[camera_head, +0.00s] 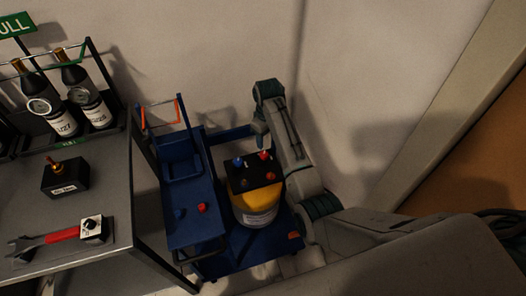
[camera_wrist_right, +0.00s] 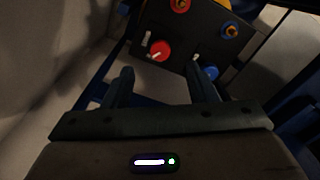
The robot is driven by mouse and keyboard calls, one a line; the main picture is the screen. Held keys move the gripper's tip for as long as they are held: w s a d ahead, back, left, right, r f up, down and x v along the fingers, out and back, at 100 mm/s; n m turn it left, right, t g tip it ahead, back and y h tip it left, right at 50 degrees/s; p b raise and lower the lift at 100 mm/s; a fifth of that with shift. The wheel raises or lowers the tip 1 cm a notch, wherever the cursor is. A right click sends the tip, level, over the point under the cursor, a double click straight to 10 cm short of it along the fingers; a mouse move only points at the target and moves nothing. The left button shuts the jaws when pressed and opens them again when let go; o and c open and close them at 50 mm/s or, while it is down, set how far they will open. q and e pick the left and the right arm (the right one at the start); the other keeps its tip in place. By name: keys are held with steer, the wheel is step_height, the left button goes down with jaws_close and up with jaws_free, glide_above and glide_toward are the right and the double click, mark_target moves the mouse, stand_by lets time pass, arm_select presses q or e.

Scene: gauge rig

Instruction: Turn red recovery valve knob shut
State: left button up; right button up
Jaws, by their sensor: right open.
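The red valve knob (camera_head: 264,155) sits on the black panel (camera_head: 262,177) on top of a yellow tank (camera_head: 256,203). In the right wrist view the red knob (camera_wrist_right: 160,50) with its pale pointer shows just beyond my fingertips, roughly between their lines. My right gripper (camera_head: 261,138) is at the panel's far edge, close to the red knob; the wrist view shows its two fingers (camera_wrist_right: 161,70) apart and nothing between them. A blue knob (camera_wrist_right: 209,72) is on the same panel, to the right of the red one. My left gripper is not in view.
The tank stands on a blue cart (camera_head: 190,235) with a loose red piece (camera_head: 202,208) on its left top. A wall stands close behind.

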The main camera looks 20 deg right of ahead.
mark_target(264, 154)
steer(key=f, duration=0.3)
steer(key=w+f, duration=0.1)
steer(key=f, duration=0.1)
steer(key=f+b, duration=0.1)
steer(key=f, duration=0.2)
steer(key=shift+w+a+f, duration=0.15)
steer(key=shift+a+f, duration=0.15)
steer(key=shift+f, duration=0.6)
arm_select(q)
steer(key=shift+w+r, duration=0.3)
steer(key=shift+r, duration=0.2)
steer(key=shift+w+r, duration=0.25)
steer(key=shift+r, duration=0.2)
arm_select(e)
steer(key=c, duration=1)
steer(key=shift+o, duration=0.2)
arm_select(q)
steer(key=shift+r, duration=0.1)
